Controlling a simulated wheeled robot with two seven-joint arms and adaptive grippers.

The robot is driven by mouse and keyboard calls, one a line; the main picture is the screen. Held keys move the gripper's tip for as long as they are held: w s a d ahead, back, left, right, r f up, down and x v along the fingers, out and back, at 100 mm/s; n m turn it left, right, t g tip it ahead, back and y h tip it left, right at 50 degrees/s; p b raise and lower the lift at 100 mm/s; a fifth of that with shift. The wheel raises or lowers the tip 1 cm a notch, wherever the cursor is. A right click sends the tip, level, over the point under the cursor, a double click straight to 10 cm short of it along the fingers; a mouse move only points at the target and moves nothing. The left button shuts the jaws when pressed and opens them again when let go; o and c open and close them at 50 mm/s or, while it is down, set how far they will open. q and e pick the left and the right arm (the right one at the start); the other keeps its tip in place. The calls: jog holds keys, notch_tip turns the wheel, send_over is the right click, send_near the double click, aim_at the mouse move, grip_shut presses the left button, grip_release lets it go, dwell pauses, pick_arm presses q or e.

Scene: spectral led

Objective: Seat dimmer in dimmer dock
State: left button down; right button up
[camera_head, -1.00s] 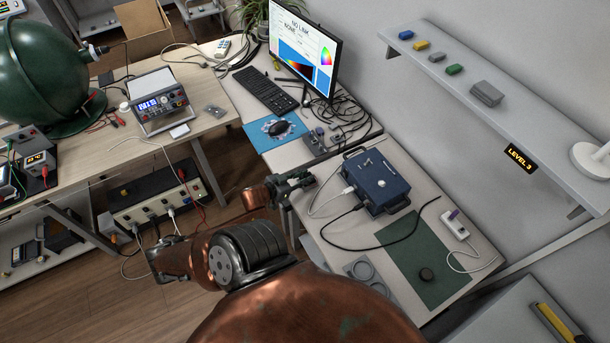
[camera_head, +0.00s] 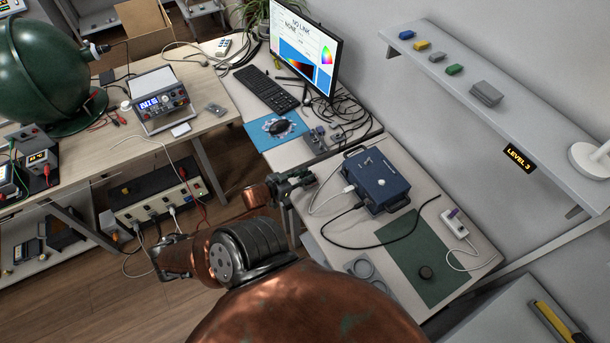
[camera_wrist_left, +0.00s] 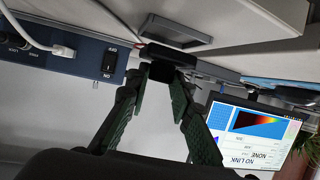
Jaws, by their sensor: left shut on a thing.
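My left gripper (camera_head: 303,181) is at the left edge of the bench, beside the blue box. In the left wrist view its green fingers (camera_wrist_left: 165,75) close on a small dark block, which I take to be the dimmer (camera_wrist_left: 167,54); the fingers partly hide it. In the head view, I cannot make out block or frame. My right gripper is not in view.
The blue box (camera_head: 377,180) with plugged cables stands close by; its switch panel shows in the left wrist view (camera_wrist_left: 80,60). The monitor (camera_head: 304,50) reads NO LINK. A shelf (camera_head: 460,80) hangs on the wall.

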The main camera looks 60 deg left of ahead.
pick_arm(q)
jog(key=shift+r, duration=0.1)
jog(key=shift+p, duration=0.4)
jog(key=shift+f+b, duration=0.7)
jog(key=shift+f, duration=0.55)
jog(key=c, duration=1.6)
grip_release()
